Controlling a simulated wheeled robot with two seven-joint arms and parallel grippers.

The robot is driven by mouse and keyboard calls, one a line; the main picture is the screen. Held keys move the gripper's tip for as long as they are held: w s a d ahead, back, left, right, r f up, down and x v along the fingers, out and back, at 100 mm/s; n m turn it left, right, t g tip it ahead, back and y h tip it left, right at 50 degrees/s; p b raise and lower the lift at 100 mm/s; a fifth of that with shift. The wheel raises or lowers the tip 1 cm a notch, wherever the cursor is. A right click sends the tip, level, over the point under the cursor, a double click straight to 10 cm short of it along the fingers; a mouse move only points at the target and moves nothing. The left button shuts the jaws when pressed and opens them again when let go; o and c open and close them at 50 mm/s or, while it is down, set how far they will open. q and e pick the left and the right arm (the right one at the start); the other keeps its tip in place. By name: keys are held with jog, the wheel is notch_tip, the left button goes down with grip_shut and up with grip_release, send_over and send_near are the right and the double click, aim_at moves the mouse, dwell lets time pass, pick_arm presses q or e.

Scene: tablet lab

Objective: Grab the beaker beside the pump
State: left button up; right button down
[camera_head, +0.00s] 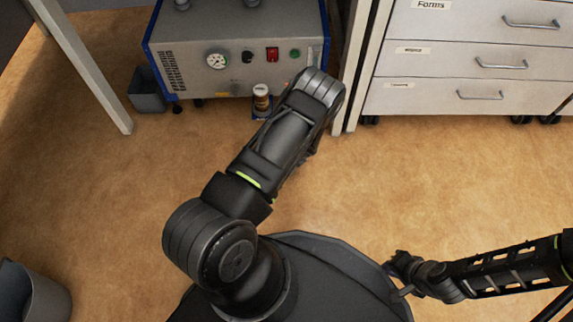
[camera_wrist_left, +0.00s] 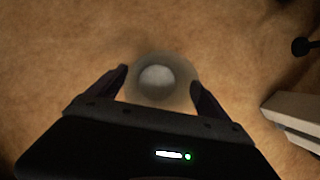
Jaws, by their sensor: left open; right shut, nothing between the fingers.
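The pump, a grey and blue box (camera_head: 185,60) with a gauge and a red switch, stands at the top of the head view. In the left wrist view a round, translucent vessel (camera_wrist_left: 157,80), apparently the beaker, shows from above with a pale disc at its middle. My left gripper (camera_wrist_left: 160,78) is open, with its two dark fingers on either side of the vessel; contact cannot be told. In the head view my left arm reaches toward the pump's front, and its gripper is hidden. My right gripper (camera_head: 396,268) is shut and empty at lower right.
A small brown jar (camera_head: 262,98) stands at the pump's front. A grey bin (camera_head: 147,92) is left of the pump, another bin (camera_head: 32,298) at lower left. White drawers (camera_head: 450,55) stand at upper right. Brown floor (camera_head: 450,180) is clear between.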

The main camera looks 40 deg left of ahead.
pick_arm(q)
jog(key=shift+f, duration=0.15)
dwell(0.5)
jog(key=c, duration=1.3)
notch_tip(320, 180, up, 10)
jog(key=p, duration=0.4)
jog(key=shift+p, duration=0.4)
